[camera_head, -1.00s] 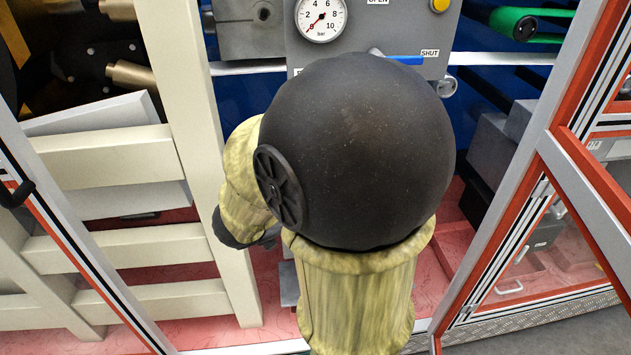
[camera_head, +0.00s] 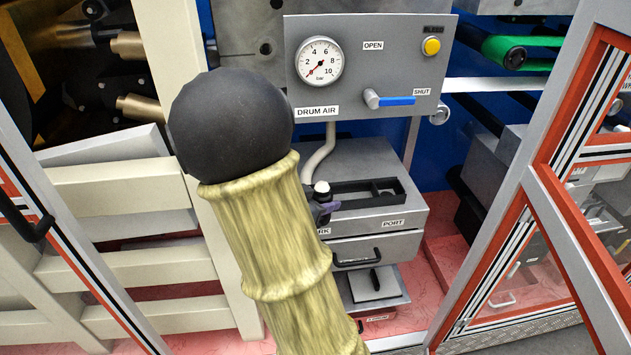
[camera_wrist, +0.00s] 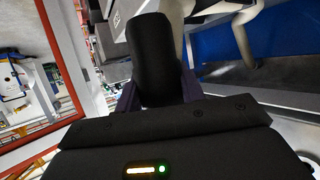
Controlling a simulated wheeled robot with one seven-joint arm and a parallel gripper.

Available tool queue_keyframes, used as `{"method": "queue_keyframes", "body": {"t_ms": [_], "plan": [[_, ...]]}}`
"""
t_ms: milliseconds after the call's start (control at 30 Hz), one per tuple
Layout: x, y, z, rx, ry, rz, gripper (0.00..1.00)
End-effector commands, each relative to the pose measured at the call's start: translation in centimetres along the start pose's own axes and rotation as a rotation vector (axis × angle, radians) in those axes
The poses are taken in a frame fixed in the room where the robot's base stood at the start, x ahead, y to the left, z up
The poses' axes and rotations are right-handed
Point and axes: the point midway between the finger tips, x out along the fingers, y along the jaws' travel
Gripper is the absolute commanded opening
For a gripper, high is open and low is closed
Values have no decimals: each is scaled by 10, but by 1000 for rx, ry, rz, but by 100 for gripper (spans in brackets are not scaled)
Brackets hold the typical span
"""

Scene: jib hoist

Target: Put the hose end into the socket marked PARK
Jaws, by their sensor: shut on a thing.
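My gripper (camera_wrist: 158,88) is shut on a black cylinder, which looks like the hose end (camera_wrist: 155,50), between its two dark purple fingers in the wrist view. In the head view the hose end (camera_head: 322,188) shows a pale top, just right of my sleeved arm, with a purple finger beside it. It appears over the left part of the grey box (camera_head: 360,160). The PARK label (camera_head: 324,231) is partly covered by my arm, and the PARK socket is hidden. The PORT label (camera_head: 392,223) is readable. Whether the hose end touches the box cannot be told.
The DRUM AIR panel (camera_head: 415,60) with gauge, blue-handled valve (camera_head: 395,100) and yellow button stands above the box. A pale hose (camera_head: 320,155) runs down from it. Cream slatted rails (camera_head: 120,185) stand left. A red-and-silver door frame (camera_head: 500,215) stands right.

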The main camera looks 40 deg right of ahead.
Motion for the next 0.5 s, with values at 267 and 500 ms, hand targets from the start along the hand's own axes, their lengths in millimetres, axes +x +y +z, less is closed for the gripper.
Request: {"method": "queue_keyframes", "body": {"t_ms": [267, 500], "plan": [[34, -50, -14, 2, 2, 1, 12], [54, -80, -23, 1, 1, 1, 12]]}}
